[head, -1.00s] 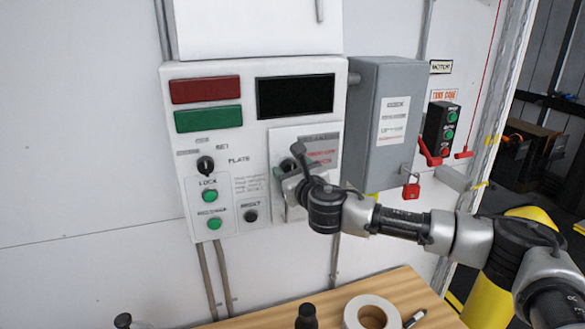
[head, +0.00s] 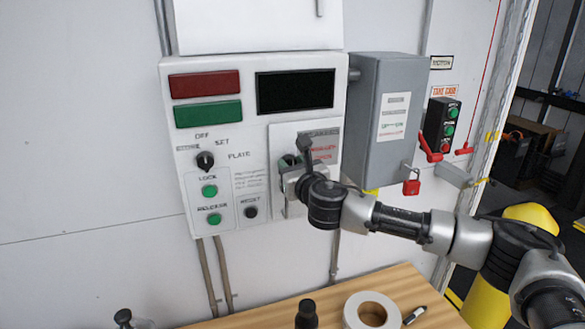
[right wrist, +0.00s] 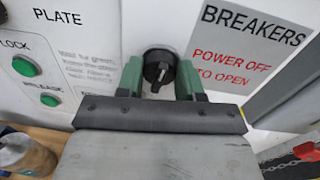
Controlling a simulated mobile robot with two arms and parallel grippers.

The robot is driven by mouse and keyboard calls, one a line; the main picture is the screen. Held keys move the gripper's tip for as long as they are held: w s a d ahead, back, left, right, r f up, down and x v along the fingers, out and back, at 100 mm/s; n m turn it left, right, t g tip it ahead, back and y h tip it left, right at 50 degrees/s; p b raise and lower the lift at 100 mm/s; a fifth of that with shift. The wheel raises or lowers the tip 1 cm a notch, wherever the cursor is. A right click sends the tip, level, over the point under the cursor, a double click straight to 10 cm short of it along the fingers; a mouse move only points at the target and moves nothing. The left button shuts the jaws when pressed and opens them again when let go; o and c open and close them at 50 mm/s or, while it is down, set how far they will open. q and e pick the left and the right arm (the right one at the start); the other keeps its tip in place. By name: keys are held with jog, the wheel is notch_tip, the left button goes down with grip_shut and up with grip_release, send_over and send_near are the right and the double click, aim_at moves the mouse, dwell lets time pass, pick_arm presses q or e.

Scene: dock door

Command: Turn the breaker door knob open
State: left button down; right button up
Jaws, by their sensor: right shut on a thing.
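The breaker door knob (right wrist: 158,70) is a round black knob with a raised grip on the white breaker door, left of the "BREAKERS – POWER OFF TO OPEN" label (right wrist: 250,45). My right gripper (right wrist: 160,78) has its green fingers on either side of the knob and is shut on it. In the head view, the right gripper (head: 291,163) is against the breaker door (head: 305,135) and hides most of the knob. The door lies flat against the control panel (head: 215,145). My left gripper is in neither view.
A grey box (head: 375,135) with a red padlock (head: 411,187) projects just right of the breaker door. A wooden table (head: 270,316) below carries a tape roll (head: 371,309), a dark bottle (head: 306,314) and a marker (head: 415,315). The wall left of the panel is clear.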

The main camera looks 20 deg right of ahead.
jog(key=m+b, duration=0.1)
jog(key=m, duration=0.3)
jog(key=shift+f, duration=0.15)
jog(key=m+b, duration=0.1)
jog(key=m, duration=0.3)
jog(key=m+b, duration=0.1)
jog(key=m, duration=0.3)
jog(key=shift+m+t+h+b, duration=0.3)
jog(key=shift+m+b, duration=0.55)
jog(key=shift+m, duration=1.75)
jog(key=o, duration=0.9)
jog(key=shift+s, duration=0.1)
